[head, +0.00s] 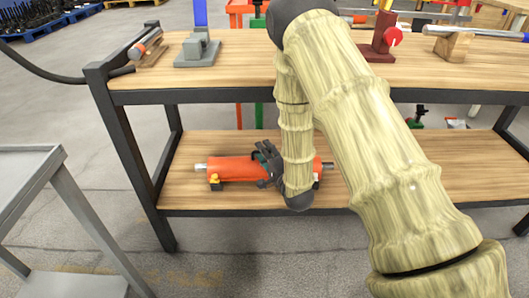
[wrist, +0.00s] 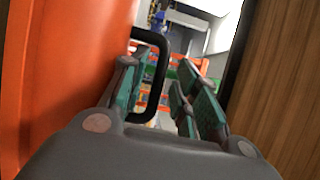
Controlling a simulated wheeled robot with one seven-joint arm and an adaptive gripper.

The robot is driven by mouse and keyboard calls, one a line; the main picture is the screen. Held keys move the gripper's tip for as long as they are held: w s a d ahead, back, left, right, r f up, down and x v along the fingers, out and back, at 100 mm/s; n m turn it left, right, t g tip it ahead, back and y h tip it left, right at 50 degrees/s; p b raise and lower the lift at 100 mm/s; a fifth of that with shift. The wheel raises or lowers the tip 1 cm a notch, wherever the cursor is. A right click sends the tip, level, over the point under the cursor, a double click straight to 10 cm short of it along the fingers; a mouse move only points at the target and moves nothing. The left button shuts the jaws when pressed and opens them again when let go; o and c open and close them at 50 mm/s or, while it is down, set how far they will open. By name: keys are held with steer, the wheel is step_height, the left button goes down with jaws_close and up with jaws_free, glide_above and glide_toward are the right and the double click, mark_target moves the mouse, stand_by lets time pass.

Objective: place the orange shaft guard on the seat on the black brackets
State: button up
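The orange shaft guard (head: 235,168) lies lengthwise over a shaft on the lower shelf, left of centre in the head view. Silver shaft ends (head: 201,166) stick out beyond it. A black bracket with a yellow part (head: 215,183) is under its left end; another support (head: 316,181) shows partly at the right. My gripper (head: 268,165) is at the guard's middle. In the wrist view the guard (wrist: 65,60) fills the left side, with its black handle (wrist: 157,80) between my spread green-padded fingers, nearer the left one. My arm hides part of the guard's right side.
The upper wooden tabletop (head: 240,68) overhangs the lower shelf (head: 400,182). On top stand a grey block (head: 197,50), a red stand (head: 380,40) and a wooden block (head: 453,46). A grey cart (head: 35,165) is at left. The shelf is clear to the right.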

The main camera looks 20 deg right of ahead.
steer(key=s+d+p, duration=0.2)
steer(key=s+p, duration=0.2)
steer(key=s, duration=0.7)
steer(key=shift+s+p, duration=0.3)
steer(key=shift+s, duration=0.1)
